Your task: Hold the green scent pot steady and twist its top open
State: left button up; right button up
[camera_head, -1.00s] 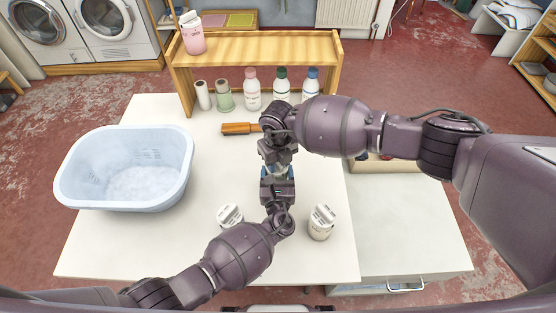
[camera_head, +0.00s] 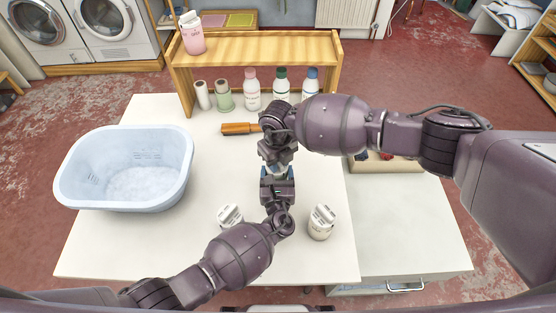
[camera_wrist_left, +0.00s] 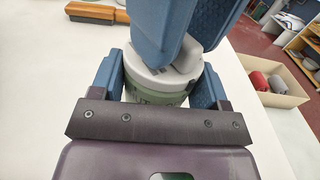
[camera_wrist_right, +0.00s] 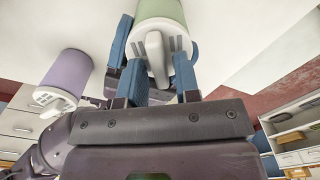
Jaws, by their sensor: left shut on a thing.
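The green scent pot (camera_wrist_left: 160,98) has a white top (camera_wrist_left: 160,74) with a raised ridge. My left gripper (camera_wrist_left: 158,90) is shut on its green body, one blue finger on each side. My right gripper (camera_wrist_right: 160,78) comes from above, its fingers on either side of the ridge on the top (camera_wrist_right: 154,55). In the right wrist view a small gap shows between these fingers and the ridge, so it looks open. In the head view the two grippers meet end to end over the table and largely hide the pot (camera_head: 278,170).
Two other white-topped pots (camera_head: 230,216) (camera_head: 321,222) stand on either side of my left forearm. A blue basket (camera_head: 125,190) is on the left. A wooden-handled brush (camera_head: 238,128) and a bottle shelf (camera_head: 255,47) are behind. A shallow box (camera_wrist_left: 270,84) stands right.

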jog(key=shift+o, duration=0.6)
notch_tip(320, 180, up, 12)
dwell(0.5)
pick_arm(q)
jog(key=o, duration=1.1)
jog(key=shift+s, duration=0.1)
